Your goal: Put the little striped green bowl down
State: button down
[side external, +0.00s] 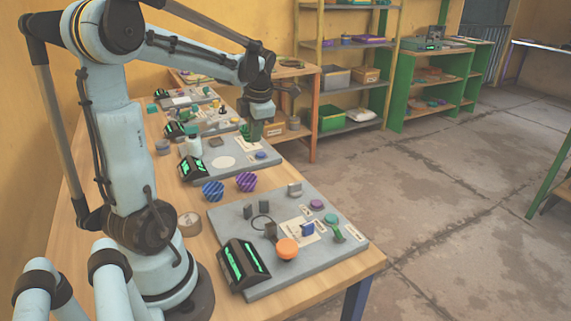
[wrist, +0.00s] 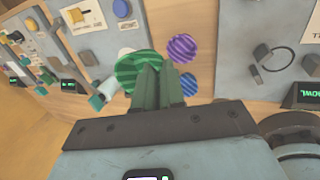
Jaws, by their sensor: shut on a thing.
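The little striped green bowl (wrist: 132,70) is gripped at the fingertips of my gripper (wrist: 150,72) in the wrist view. The fingers cover part of it. In the side external view my gripper (side external: 255,132) hangs over the far part of the grey plate with the white disc, with the green bowl (side external: 244,131) small at its tips. The bowl appears to be in the air, but its exact height is hard to tell.
A striped blue bowl (side external: 212,191) and a striped purple bowl (side external: 246,182) sit on the wooden table between two grey plates. The near plate (side external: 230,220) carries an orange knob (side external: 287,249) and several fittings. A tape roll (side external: 189,224) lies by my base.

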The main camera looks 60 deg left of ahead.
jog(key=s+a+f, duration=0.1)
jog(key=a+f, duration=0.1)
jog(key=a, duration=0.1)
jog(key=s+a+f, duration=0.2)
jog(key=a+f, duration=0.1)
jog(key=a, duration=0.1)
jog(key=s+a+f, duration=0.2)
jog(key=a, duration=0.2)
jog(key=shift+s+f, duration=0.15)
jog(key=shift+s, duration=0.1)
jog(key=shift+f, duration=1.95)
jog(key=shift+f, duration=0.1)
jog(key=c, duration=1.2)
grip_release()
jog(key=shift+c, duration=0.2)
